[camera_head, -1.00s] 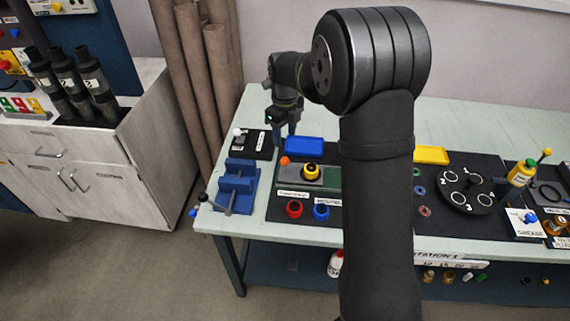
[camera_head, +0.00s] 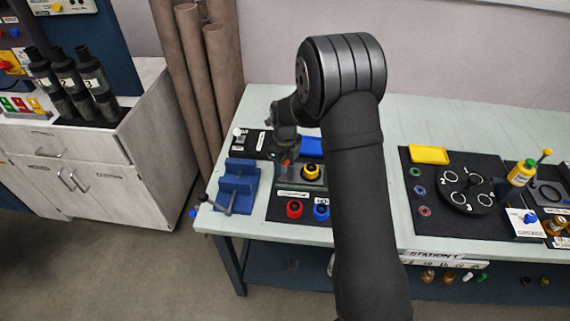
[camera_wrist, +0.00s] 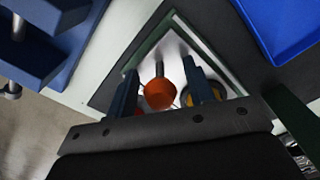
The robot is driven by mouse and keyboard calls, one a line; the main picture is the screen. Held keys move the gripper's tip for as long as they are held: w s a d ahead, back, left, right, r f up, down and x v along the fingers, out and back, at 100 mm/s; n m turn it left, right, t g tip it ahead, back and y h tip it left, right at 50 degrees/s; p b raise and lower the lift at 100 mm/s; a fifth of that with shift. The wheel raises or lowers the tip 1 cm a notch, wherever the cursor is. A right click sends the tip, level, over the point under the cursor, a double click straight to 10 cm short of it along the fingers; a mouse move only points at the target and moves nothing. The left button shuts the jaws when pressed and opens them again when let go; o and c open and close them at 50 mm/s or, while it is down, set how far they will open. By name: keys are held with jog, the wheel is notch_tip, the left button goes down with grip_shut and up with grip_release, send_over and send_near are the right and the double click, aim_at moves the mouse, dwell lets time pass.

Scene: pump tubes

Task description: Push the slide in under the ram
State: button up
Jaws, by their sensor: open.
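The slide is a grey plate (camera_wrist: 172,50) in a green-edged bed in the wrist view. An orange knob (camera_wrist: 160,98) on a short metal stem stands at its near end. A yellow ring part (camera_head: 311,171) sits on the slide in the head view, and my right finger partly covers it in the wrist view (camera_wrist: 216,92). My gripper (camera_wrist: 160,68) is open, with one finger on each side of the orange knob. Gaps show on both sides. In the head view my gripper (camera_head: 284,157) is over the slide's left end. I cannot make out the ram; my arm hides the area right of the slide.
A blue vise (camera_head: 237,186) stands close on the left. A blue tray (camera_head: 312,146) lies behind the slide.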

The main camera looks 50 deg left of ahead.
aim_at(313, 166)
jog(key=shift+c, duration=0.3)
grip_shut()
jog(key=w+d, duration=0.6)
jog(key=shift+w+d, duration=0.15)
jog(key=shift+w, duration=0.05)
jog(key=shift+o, duration=0.3)
grip_release()
notch_tip(313, 166, up, 18)
jog(key=shift+f, duration=0.25)
